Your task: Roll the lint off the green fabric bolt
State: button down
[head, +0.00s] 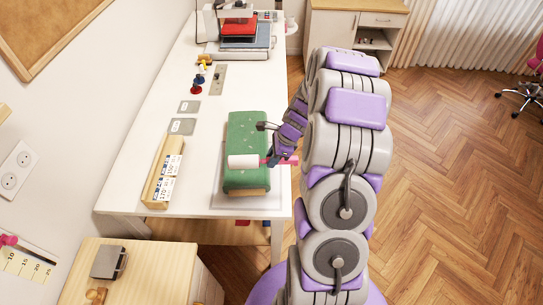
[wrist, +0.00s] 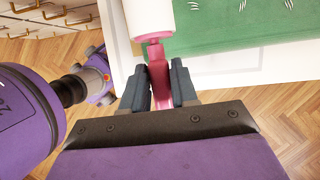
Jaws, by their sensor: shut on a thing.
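The green fabric bolt (head: 247,135) lies on a pale tray (head: 218,190) near the front right of the white table. Small pale lint marks show on the green fabric (wrist: 265,15) in the wrist view. My gripper (head: 272,158) is at the bolt's right side, shut on the pink handle of the lint roller. The roller's white cylinder (head: 243,161) lies across the top of the bolt in the head view; I cannot tell whether it touches. In the wrist view my gripper (wrist: 160,85) holds the pink handle (wrist: 157,60) between its fingers, with the white roller (wrist: 151,18) beyond.
A wooden box with labelled cards (head: 163,170) stands left of the bolt. Grey plates (head: 182,126), spools (head: 197,82) and a press machine (head: 240,40) are farther back on the white table (head: 140,125). A wooden cabinet (head: 135,270) stands at the front left.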

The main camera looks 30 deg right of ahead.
jog(key=shift+d+f+b, duration=0.2)
jog(key=shift+f+b, duration=0.35)
jog(key=shift+f, duration=0.2)
jog(key=shift+d+f+b, duration=0.2)
jog(key=shift+f+b, duration=0.3)
jog(key=shift+f, duration=0.2)
jog(key=shift+b+x, duration=0.7)
jog(key=shift+x, duration=0.2)
jog(key=shift+s+d, duration=0.2)
jog(key=shift+a+f, duration=0.1)
jog(key=shift+f, duration=1.3)
jog(key=shift+w+r, duration=0.1)
jog(key=shift+w, duration=0.05)
jog(key=shift+w+d+r+p, duration=0.1)
jog(key=shift+w+d+p, duration=0.35)
jog(key=shift+p, duration=0.15)
jog(key=shift+w+d+p, duration=0.35)
jog(key=shift+w+p, duration=0.3)
jog(key=shift+w, duration=0.05)
